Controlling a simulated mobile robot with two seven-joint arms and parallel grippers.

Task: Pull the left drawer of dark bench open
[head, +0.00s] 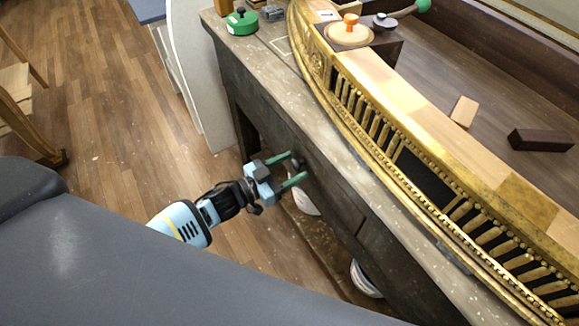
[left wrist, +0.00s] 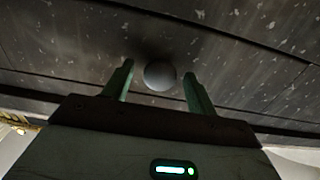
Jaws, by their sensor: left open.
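The dark bench (head: 232,68) runs diagonally through the head view, its worn, paint-flecked front facing my left arm. The left drawer front (head: 335,198) is dark wood and looks flush with the bench. Its round knob shows in the left wrist view (left wrist: 160,76). My left gripper (head: 298,166) has green fingers and is open at the drawer front. In the left wrist view its fingertips (left wrist: 158,72) stand on both sides of the knob, with a gap on each side. My right gripper is not in view.
A long gilt console piece (head: 345,95) lies on the bench top. A green round container (head: 241,22) and a wooden disc with an orange knob (head: 349,32) are at the far end. Pale round objects (head: 365,280) sit under the bench. Wooden floor (head: 110,120) is open at left.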

